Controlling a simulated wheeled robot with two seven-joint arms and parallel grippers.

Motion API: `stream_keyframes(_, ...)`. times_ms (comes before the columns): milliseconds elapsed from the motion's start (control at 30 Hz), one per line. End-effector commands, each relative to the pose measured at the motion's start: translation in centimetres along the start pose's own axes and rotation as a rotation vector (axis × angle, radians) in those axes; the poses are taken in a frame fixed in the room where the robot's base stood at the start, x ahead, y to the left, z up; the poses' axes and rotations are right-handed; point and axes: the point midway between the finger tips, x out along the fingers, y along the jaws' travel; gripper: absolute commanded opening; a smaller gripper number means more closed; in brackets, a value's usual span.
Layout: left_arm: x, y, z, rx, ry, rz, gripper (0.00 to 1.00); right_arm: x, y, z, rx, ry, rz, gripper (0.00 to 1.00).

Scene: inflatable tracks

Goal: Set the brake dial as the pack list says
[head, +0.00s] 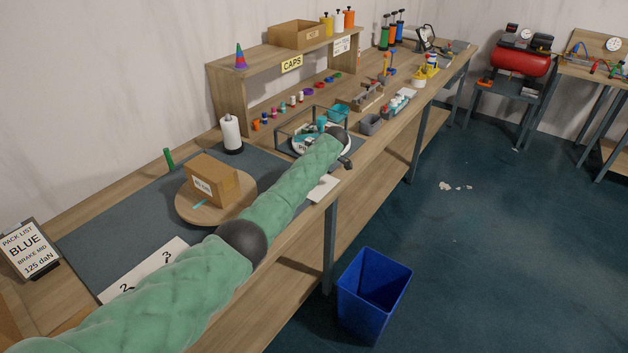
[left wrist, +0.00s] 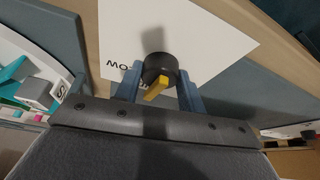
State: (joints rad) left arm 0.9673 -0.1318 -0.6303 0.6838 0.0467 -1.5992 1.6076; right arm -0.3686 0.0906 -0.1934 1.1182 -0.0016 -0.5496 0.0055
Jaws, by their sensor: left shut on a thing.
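The pack list (head: 30,249) stands at the left in the head view and reads BLUE, BRAKE MID, 125 daN. The brake dial (left wrist: 158,66) is a black round knob with a yellow pointer, over a white card (left wrist: 205,35). The pointer slants to the lower left in the left wrist view. My left gripper (left wrist: 160,90) is shut on the dial, one finger on each side. In the head view the arm hides the dial, and part of the white card (head: 323,188) shows. My right gripper is not in view.
A cardboard box (head: 211,180) sits on a round wooden turntable (head: 193,209) left of my arm. A frame (head: 297,128) and a white scale-like disc stand by my wrist. A CAPS shelf (head: 225,92) is behind. A blue bin (head: 371,284) stands on the floor.

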Motion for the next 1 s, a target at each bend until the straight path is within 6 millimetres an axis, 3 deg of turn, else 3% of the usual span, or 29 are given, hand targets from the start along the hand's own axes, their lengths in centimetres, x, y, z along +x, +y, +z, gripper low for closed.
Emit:
stream_keyframes(200, -0.15, 0.14, 0.01, -0.058, -0.001, -0.022, 0.17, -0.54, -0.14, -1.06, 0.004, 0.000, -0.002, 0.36)
stream_keyframes(700, -0.31, 0.19, -0.10, -0.074, 0.001, -0.027, 0.17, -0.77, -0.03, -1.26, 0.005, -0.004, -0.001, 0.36)
stream_keyframes(733, -0.31, 0.19, -0.10, -0.074, 0.001, -0.027, 0.41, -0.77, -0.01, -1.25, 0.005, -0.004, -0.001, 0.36)
stream_keyframes(833, -0.30, 0.18, -0.09, -0.074, 0.001, -0.027, 0.61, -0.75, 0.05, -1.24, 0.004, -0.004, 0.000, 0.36)
stream_keyframes(1000, -0.19, 0.13, -0.05, -0.073, 0.001, -0.029, 0.61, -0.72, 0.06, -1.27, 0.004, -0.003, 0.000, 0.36)
